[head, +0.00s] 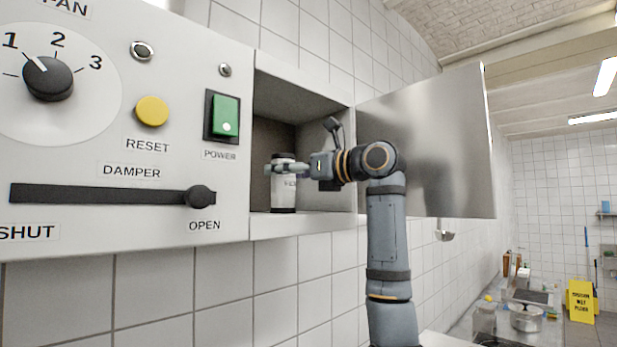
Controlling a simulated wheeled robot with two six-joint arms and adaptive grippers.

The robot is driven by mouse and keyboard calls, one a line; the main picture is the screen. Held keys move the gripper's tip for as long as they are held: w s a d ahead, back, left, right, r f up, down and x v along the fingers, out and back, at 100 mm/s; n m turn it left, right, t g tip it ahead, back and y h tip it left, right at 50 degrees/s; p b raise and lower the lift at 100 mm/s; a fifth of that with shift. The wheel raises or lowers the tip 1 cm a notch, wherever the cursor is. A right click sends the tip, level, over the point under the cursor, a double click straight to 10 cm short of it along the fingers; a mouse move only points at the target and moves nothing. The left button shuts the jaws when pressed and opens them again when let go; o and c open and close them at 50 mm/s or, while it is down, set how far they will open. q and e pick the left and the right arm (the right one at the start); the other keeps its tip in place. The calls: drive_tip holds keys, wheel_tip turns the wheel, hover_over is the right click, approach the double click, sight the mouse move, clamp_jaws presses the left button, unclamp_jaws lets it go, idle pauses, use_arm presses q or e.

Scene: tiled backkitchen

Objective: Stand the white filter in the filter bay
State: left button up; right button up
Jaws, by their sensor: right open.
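The white filter (284,192) is a white cylinder with a dark top band and a dark base, with partly hidden lettering. It stands upright on the floor of the filter bay (271,95), an open grey box in the wall panel. The bay's metal door (430,140) is swung open to the right. My right gripper (272,169) is at the filter's upper part, reaching in from the right, with its fingers open around or beside it; I cannot tell whether they touch it. The gripper and wrist hide part of the filter and bay. My left gripper is not in view.
Left of the bay, the panel carries a green power switch (224,116), a yellow reset button (152,111), a fan dial (48,78) at 1 and a damper slider (200,196) at OPEN. A counter with a pot (525,318) and a yellow floor sign (580,300) are far right.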

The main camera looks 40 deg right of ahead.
sight(293, 177)
drive_tip(key=s+b, duration=0.1)
drive_tip(key=s+f+b, duration=0.1)
drive_tip(key=s+d+b, duration=0.1)
drive_tip(key=s, duration=0.1)
drive_tip(key=shift+f+b, duration=0.15)
drive_tip(key=shift+b, duration=0.15)
use_arm(q)
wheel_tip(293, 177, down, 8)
drive_tip(key=b, duration=0.2)
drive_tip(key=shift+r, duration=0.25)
use_arm(e)
drive_tip(key=r+v, duration=0.1)
drive_tip(key=v, duration=0.5)
drive_tip(key=shift+s, duration=0.35)
drive_tip(key=shift+d+r, duration=0.1)
drive_tip(key=shift+d, duration=0.05)
